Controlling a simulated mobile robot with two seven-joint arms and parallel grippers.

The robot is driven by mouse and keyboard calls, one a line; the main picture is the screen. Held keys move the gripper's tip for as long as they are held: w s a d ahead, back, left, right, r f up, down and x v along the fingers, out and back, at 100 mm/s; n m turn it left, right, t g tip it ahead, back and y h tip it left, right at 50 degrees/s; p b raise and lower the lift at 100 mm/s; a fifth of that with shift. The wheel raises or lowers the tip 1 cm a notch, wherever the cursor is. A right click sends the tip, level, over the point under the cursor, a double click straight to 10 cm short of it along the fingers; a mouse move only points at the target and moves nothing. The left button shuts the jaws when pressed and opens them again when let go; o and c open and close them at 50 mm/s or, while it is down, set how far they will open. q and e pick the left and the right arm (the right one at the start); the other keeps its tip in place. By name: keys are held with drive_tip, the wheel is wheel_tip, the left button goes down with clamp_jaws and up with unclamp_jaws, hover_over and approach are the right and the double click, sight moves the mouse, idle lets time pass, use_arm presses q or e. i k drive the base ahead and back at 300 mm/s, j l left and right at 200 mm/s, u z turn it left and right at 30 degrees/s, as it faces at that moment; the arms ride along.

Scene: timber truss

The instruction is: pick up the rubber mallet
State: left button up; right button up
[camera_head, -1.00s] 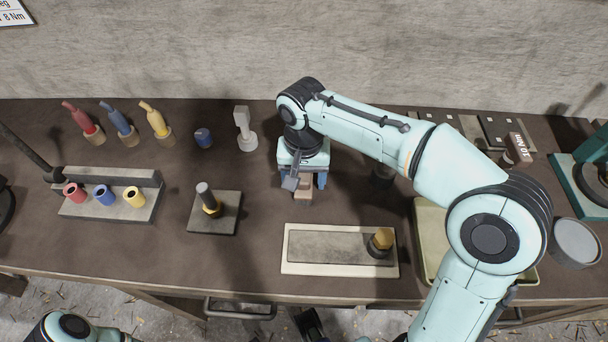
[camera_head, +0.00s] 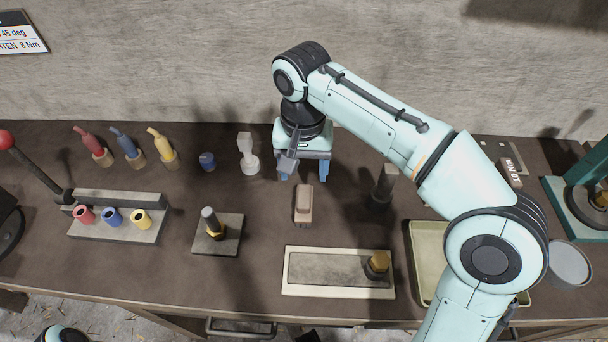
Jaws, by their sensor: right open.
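My right gripper (camera_head: 303,174) points down over the bench, with its two blue fingers apart and nothing visible between them. A small brownish block (camera_head: 304,203) lies on the bench just in front of the fingers, apart from them. An upright piece with a dark round foot and a grey-brown top (camera_head: 384,187) stands to the right of the gripper, partly in shadow. It may be the rubber mallet, but I cannot tell for sure. My left gripper is not clearly visible; only a bit of my left arm shows at the bottom left edge.
A pale upright piece (camera_head: 248,155) and a blue cap (camera_head: 207,161) stand left of the gripper. A pale-rimmed tray (camera_head: 340,292) lies at the front. A rack with coloured sleeves (camera_head: 113,218) and a square plate with a post (camera_head: 230,241) are left. My right arm covers part of the right side.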

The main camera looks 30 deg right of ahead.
sight(380, 198)
drive_tip(key=k, duration=1.5)
